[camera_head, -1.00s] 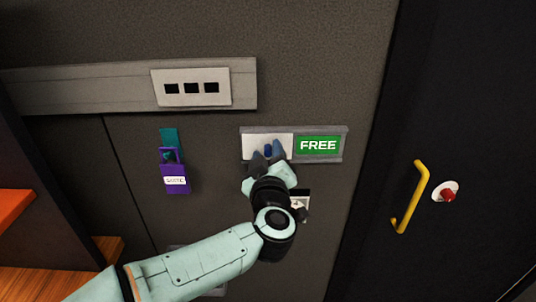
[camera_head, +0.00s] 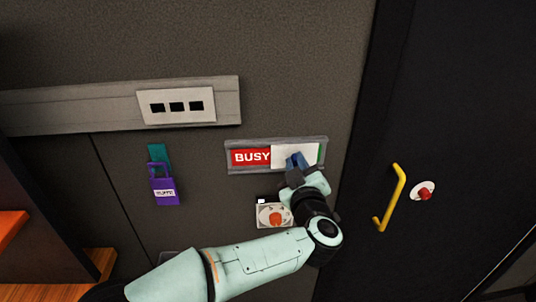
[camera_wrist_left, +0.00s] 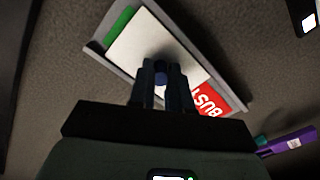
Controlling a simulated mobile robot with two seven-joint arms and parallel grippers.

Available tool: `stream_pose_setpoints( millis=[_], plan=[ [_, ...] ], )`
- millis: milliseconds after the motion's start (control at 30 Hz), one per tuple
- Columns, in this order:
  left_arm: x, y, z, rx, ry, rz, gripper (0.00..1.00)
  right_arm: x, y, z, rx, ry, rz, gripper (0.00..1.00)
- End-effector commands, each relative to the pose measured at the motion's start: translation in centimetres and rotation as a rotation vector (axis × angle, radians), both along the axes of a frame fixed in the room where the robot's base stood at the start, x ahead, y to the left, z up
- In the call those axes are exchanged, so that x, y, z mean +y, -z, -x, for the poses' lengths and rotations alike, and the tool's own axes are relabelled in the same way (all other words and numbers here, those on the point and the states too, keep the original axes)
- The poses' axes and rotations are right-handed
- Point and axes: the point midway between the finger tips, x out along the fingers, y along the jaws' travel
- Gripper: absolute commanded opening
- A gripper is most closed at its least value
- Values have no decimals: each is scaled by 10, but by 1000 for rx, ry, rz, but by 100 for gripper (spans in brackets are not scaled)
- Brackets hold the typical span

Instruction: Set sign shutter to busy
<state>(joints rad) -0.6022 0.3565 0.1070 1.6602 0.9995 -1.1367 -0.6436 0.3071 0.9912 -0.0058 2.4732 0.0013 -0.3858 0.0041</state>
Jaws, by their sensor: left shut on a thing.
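The sign (camera_head: 228,160) is a grey framed rail on the wall, and it also shows tilted in the left wrist view (camera_wrist_left: 232,82). Its white shutter (camera_head: 285,153) stands at the right side and covers most of the green part. A thin green strip shows at the right end. The red BUSY panel (camera_head: 251,157) is uncovered on the left, though the shutter's edge lies close to the letters. My left gripper (camera_head: 298,163) is shut on the shutter's blue knob (camera_wrist_left: 161,74). My right gripper is not in view.
A white plate with an orange-red knob (camera_head: 275,217) is below the sign. A purple tag (camera_head: 164,190) hangs at left, under a socket strip (camera_head: 176,106). A dark door with a yellow handle (camera_head: 390,197) and red button (camera_head: 424,194) is at right.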

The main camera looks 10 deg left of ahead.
Motion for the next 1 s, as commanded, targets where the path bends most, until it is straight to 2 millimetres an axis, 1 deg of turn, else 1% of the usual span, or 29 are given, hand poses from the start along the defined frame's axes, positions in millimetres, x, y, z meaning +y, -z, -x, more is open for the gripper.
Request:
stream_pose_setpoints(
  millis=[33, 133, 467, 500, 533, 567, 867, 967, 1000],
  plan=[
    [-10, -3, -3, 0, 4, -1, 0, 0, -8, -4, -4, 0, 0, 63],
    [-19, -2, -6, -2, 1, -1, 0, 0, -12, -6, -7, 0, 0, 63],
    [-22, 0, -6, -3, 4, 0, 0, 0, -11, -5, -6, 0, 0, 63],
    [-22, 0, -6, -3, 4, 0, 28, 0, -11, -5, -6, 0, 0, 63],
    [-22, 0, -6, -3, 4, 0, 38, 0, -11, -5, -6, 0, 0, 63],
    [-22, 0, -6, -3, 4, 0, 44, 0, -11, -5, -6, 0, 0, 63],
    [-21, 0, -5, -2, 1, 0, 44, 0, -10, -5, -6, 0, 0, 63],
    [-23, 0, 2, -2, 2, 1, 44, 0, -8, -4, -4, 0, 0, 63],
    [-25, 0, 7, -3, 3, 1, 44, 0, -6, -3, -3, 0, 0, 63]
  ],
)
